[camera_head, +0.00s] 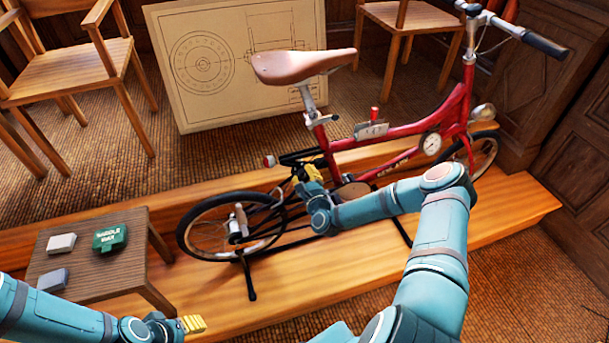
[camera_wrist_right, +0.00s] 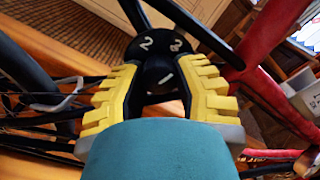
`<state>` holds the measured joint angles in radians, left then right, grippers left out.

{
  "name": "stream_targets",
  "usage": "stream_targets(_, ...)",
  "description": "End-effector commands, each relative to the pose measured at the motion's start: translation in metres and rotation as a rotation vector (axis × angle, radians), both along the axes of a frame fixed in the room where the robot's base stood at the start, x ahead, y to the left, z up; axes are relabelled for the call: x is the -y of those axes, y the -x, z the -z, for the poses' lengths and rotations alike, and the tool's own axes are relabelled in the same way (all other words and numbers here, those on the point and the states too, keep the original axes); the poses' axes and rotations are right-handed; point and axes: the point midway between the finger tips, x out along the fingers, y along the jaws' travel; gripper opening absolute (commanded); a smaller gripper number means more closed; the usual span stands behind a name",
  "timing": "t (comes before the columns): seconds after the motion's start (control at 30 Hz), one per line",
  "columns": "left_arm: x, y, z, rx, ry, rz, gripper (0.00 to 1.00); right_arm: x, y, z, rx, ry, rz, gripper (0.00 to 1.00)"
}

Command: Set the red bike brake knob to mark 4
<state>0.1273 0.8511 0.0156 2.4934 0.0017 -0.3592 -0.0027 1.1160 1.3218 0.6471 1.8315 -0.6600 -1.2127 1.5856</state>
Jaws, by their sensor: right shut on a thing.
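The red bike (camera_head: 400,130) stands on a low wooden platform. My right gripper (camera_head: 305,172) is at the bike's lower middle, between the seat tube and the rear wheel. In the right wrist view, its yellow fingers (camera_wrist_right: 160,84) are shut on the brake knob (camera_wrist_right: 158,52), one on each side. The round black knob face shows white marks 2 and 3 at its upper part and a short white stroke below them. No mark 4 shows; the lower part is hidden between the fingers. My left gripper (camera_head: 194,324) is at the bottom left, apart from the bike; its finger gap is unclear.
A drawing board (camera_head: 215,65) stands behind the bike. Wooden chairs (camera_head: 70,70) stand at the back. The platform front (camera_head: 330,270) is mostly clear.

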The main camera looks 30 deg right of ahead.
Motion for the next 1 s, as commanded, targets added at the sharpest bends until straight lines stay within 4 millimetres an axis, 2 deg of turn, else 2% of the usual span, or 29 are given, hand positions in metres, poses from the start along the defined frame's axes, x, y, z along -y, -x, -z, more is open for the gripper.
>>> stream_targets(0.6,0.0,0.0,-0.0001,0.0,0.0,0.0,0.47,0.0014,-0.0003,-0.0001,0.135,-0.55,0.005,0.0)
stream_targets(1.0,0.0,0.0,0.0,0.0,0.0,0.0,0.47,0.0006,-0.0008,-0.0006,0.186,-0.757,0.003,0.0)
